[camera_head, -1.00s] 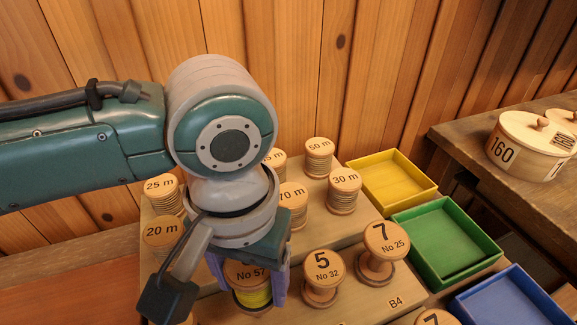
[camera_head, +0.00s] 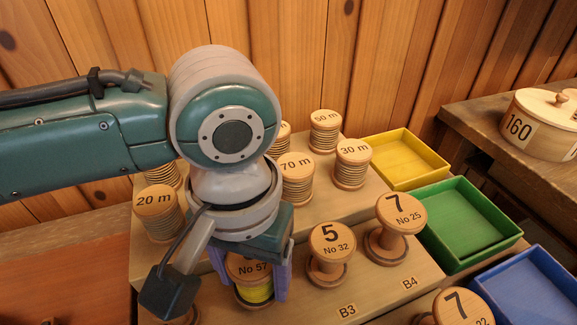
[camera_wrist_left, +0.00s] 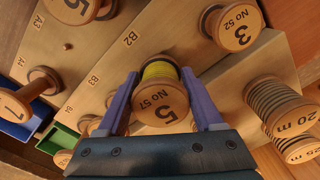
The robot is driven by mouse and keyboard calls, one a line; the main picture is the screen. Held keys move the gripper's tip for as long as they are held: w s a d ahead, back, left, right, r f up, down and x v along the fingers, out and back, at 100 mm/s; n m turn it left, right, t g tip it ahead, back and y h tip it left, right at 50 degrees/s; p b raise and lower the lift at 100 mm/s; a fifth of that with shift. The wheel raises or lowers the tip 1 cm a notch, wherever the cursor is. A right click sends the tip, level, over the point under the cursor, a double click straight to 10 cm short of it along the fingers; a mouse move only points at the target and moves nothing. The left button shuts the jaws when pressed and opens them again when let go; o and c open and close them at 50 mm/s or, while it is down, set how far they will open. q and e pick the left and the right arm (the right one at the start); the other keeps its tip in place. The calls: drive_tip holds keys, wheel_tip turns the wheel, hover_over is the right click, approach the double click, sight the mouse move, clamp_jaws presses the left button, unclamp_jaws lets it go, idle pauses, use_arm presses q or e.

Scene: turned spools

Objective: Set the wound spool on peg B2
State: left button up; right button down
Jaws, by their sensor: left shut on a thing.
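The wound spool (camera_head: 254,290) has yellow thread and a pale wooden top marked 5, No 57. It also shows in the left wrist view (camera_wrist_left: 160,92). My left gripper (camera_head: 250,284) is shut on it, one violet finger on each side. The spool is over the front step of the wooden rack (camera_head: 395,281), left of the spool marked 5, No 32 (camera_head: 330,255). Peg B2 is not visible; its B2 label (camera_wrist_left: 130,38) shows in the left wrist view near the held spool. I cannot tell whether the spool touches the peg or rack.
Spools marked 7, No 25 (camera_head: 399,230) and, in the left wrist view, 3, No 52 (camera_wrist_left: 232,25) stand close by. Rope spools such as 20 m (camera_head: 159,212) stand on the back step. Yellow (camera_head: 428,166), green (camera_head: 500,219) and blue (camera_head: 545,262) trays lie right.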

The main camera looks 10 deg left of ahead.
use_arm(q)
drive_tip(key=shift+f, duration=0.3)
drive_tip(key=shift+r+p, duration=0.1)
drive_tip(key=shift+p, duration=0.2)
idle(0.3)
drive_tip(key=shift+p, duration=0.35)
idle(0.6)
drive_tip(key=shift+p, duration=0.35)
drive_tip(key=shift+f+b, duration=0.4)
drive_tip(key=shift+f, duration=0.25)
drive_tip(key=o, duration=1.1)
